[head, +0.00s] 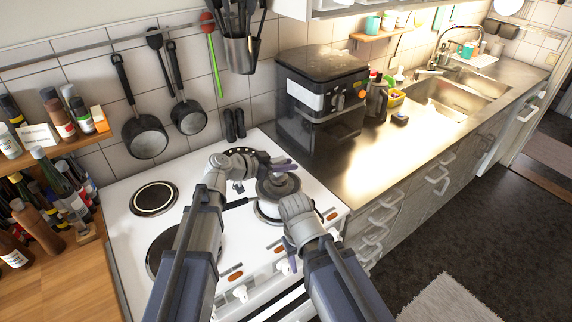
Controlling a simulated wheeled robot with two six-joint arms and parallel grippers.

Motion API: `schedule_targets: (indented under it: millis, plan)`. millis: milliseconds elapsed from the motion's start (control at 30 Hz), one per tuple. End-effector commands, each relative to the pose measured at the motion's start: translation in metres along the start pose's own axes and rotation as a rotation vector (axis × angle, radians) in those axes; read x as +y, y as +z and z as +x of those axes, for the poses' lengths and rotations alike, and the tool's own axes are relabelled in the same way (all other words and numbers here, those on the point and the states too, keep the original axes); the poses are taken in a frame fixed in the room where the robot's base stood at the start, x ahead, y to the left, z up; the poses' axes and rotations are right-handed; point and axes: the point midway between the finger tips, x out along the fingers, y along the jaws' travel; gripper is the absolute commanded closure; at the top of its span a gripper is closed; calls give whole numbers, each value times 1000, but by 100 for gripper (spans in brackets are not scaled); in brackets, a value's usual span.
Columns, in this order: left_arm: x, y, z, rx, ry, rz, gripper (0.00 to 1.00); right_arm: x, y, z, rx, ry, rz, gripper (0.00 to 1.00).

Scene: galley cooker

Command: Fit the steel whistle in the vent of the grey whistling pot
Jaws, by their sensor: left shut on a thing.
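The grey whistling pot (279,189) stands at the back right of the white cooker, its dark handle (237,203) pointing left. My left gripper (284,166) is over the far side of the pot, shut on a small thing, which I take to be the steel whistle. The fingers hide it, and I cannot tell whether it touches the vent, which I cannot make out. My right arm is in front of the pot and covers part of its near side.
The left plates (154,198) of the cooker (127,229) are bare. A black coffee machine (322,95) stands on the steel counter (385,150) to the right. Pans (145,137) and utensils hang on the wall behind. Several bottles (50,190) crowd the left shelves.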

Motion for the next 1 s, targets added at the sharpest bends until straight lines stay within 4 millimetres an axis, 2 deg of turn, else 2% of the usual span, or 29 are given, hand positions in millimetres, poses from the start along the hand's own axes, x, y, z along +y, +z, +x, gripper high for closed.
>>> schedule_targets:
  millis: [267,300,600,767,1000]
  plan:
    - [0,8,3,0,0,0,100,-1,0,8,0,0,0,50]
    - [0,7,3,0,0,0,74,-1,0,8,0,0,0,50]
    - [0,7,3,0,0,0,40,-1,0,7,0,0,0,50]
    - [0,7,3,0,0,0,40,-1,0,7,0,0,0,50]
    - [0,7,3,0,0,0,16,-1,0,7,0,0,0,50]
